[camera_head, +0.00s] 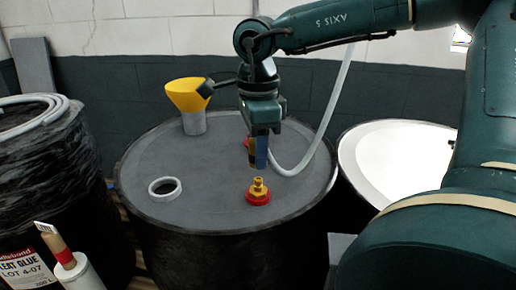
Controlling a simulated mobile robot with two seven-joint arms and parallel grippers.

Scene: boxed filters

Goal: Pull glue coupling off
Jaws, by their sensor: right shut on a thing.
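My right gripper (259,155) hangs over the grey drum lid (215,180) and is shut on the glue coupling (252,160), a small brass-coloured piece mostly hidden by the fingers. A bit of red shows beside it, and a pale hose (290,172) loops away from it to the right and up. Right below stands a brass fitting (258,187) on a red base on the lid. A small gap seems to show between the coupling and the fitting's top. My left gripper is out of view.
A yellow funnel (187,94) stands in a grey collar at the lid's back, and a white ring (164,189) lies at its left. A wrapped glue drum (50,170) with coiled hose stands left. A white-topped drum (400,155) stands right, partly behind my arm.

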